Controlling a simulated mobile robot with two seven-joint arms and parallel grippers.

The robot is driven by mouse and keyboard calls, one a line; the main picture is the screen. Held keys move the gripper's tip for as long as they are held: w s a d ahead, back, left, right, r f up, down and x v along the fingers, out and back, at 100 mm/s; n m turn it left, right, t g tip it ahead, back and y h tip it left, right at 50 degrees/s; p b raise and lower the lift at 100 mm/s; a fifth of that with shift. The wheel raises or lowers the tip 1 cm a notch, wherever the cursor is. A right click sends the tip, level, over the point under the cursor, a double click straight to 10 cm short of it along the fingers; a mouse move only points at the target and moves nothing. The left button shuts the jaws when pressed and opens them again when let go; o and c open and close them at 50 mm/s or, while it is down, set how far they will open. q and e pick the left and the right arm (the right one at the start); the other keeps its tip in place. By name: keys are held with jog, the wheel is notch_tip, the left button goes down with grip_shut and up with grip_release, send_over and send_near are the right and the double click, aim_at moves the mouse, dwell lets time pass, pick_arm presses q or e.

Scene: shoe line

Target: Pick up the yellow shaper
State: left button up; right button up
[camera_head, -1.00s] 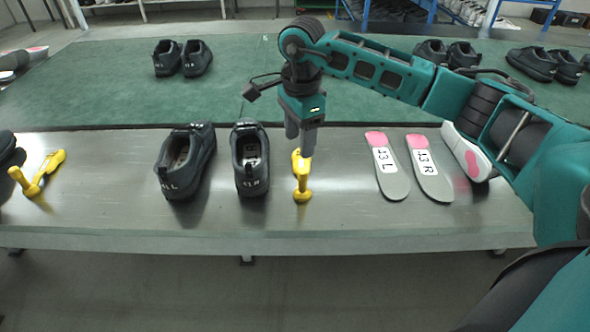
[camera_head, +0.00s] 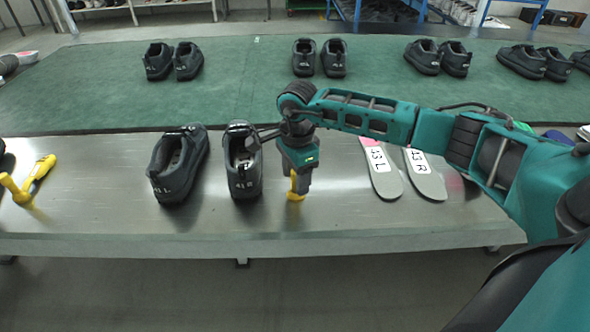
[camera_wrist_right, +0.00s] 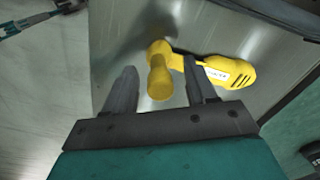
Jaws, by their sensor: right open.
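A yellow shaper (camera_head: 296,185) lies on the metal table, mostly hidden behind my right gripper in the head view. In the right wrist view the shaper (camera_wrist_right: 222,72) shows its knob end and its labelled body. My right gripper (camera_head: 300,190) points down right over the shaper. Its two fingers (camera_wrist_right: 160,88) are apart. The knob end lies between them in that view, and the body passes behind one finger. I cannot tell whether a finger touches it. Another yellow shaper (camera_head: 33,180) lies at the table's left end. My left gripper is not in view.
Two dark shoes (camera_head: 178,165) (camera_head: 243,172) stand left of my right gripper. Insoles marked L (camera_head: 382,172) and R (camera_head: 426,175) lie to its right, partly under my arm. Behind is a green conveyor (camera_head: 230,95) with several shoes.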

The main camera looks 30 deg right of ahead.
jog(key=shift+c, duration=0.3)
grip_shut()
dwell(0.4)
